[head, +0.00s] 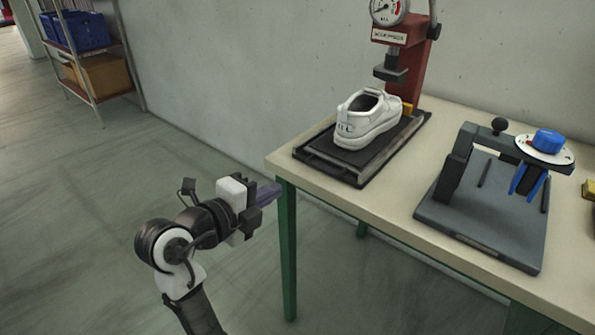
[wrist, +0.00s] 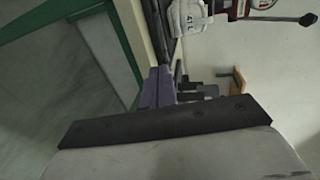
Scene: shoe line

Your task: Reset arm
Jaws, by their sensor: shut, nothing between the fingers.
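My gripper (head: 268,193) is at the end of my arm, left of the table in the head view. It is shut and empty, held in the air in front of the table's left corner and apart from it. The purple fingers (wrist: 158,86) show close together in the wrist view. A white shoe (head: 368,120) sits on the black base of the red press (head: 405,45) on the table. The shoe also shows upside down at the top of the wrist view (wrist: 187,15).
The table (head: 285,160) has green legs and a pale top. A grey fixture with a blue knob (head: 548,141) stands on its right part. A shelf (head: 97,88) with blue and orange bins stands at the far left. The floor left of the table is clear.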

